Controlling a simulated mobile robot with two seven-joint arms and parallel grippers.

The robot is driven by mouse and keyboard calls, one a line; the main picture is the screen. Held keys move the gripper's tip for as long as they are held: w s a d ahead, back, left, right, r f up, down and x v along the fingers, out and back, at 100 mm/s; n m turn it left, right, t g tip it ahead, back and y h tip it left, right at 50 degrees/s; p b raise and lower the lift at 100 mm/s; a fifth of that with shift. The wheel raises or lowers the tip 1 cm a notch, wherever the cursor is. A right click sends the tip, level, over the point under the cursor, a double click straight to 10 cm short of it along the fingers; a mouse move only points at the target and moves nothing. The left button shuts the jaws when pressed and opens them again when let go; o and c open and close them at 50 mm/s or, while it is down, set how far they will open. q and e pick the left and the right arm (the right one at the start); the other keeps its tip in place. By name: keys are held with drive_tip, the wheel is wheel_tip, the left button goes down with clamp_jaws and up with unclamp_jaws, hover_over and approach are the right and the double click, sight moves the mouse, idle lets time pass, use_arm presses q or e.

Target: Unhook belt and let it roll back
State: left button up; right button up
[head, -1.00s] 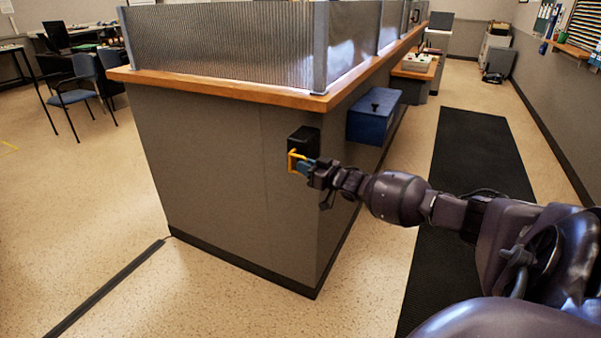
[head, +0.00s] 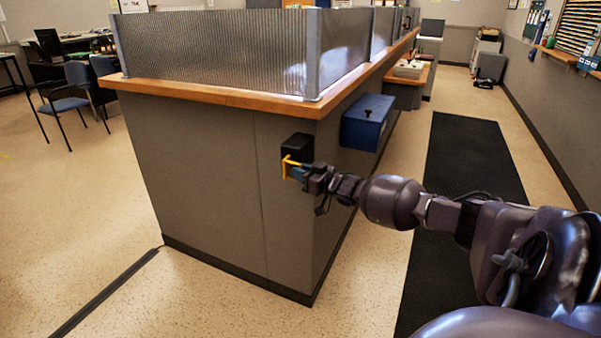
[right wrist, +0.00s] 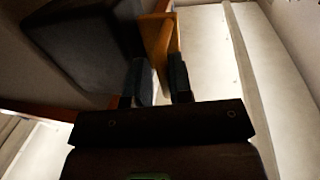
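A black belt housing (head: 298,146) is fixed to the grey counter near its front corner, below the wooden top. It also shows as a dark block in the right wrist view (right wrist: 80,38). A yellow-orange belt end (head: 287,166) sits at the housing's lower front. No stretched belt shows. My right gripper (head: 298,173) is at this end piece. In the right wrist view the piece (right wrist: 160,38) runs down into the narrow gap between the two fingers, which look closed on it. The exact contact is dim. My left gripper is not in view.
The counter's wooden top (head: 220,100) carries ribbed clear panels. A blue box (head: 367,122) is mounted on the counter's side, beyond my right gripper. A black mat (head: 470,170) lies on the floor to the right. The floor left of the counter is open, with chairs farther back.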

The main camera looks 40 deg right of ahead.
drive_tip(key=s+d+p, duration=0.1)
drive_tip(key=s+p, duration=0.1)
drive_tip(key=s, duration=0.8)
drive_tip(key=shift+s+d, duration=0.3)
drive_tip(key=shift+s, duration=0.05)
